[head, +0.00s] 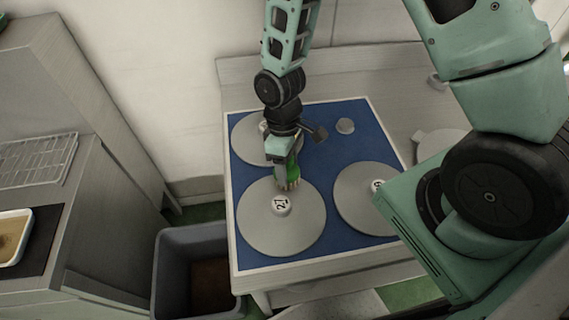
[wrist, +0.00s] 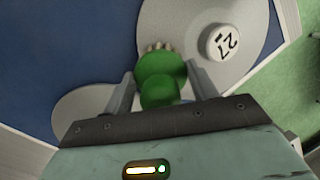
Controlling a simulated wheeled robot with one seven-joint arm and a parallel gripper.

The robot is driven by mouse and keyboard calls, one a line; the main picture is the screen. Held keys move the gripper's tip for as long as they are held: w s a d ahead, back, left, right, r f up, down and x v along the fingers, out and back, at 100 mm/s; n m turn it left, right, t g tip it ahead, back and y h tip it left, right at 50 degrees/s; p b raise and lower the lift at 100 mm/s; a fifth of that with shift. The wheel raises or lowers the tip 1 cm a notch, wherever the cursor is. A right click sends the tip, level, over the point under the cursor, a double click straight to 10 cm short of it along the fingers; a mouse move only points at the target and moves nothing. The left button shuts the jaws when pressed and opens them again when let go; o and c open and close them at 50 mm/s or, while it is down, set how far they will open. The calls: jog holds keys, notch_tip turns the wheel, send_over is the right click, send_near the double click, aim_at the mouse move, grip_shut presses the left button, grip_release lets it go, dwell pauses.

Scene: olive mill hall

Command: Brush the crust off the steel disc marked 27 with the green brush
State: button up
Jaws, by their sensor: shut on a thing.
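The steel disc marked 27 (head: 262,228) lies flat on the blue mat, nearest the front left. Its white hub (wrist: 222,41) with the number 27 shows in the wrist view. My gripper (head: 287,172) is shut on the green brush (wrist: 162,78) and holds it over the far edge of this disc. The pale bristles point at the disc beside the hub; I cannot tell whether they touch. No crust can be made out on the visible part of the disc.
A grey bin (head: 172,268) stands below left. A wire rack (head: 36,160) and a shallow tray (head: 14,232) lie on the left counter.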

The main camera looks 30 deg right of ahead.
jog(key=p+v, duration=0.5)
jog(key=v, duration=0.1)
dwell(0.3)
jog(key=shift+p+v, duration=1.35)
jog(key=shift+v, duration=0.2)
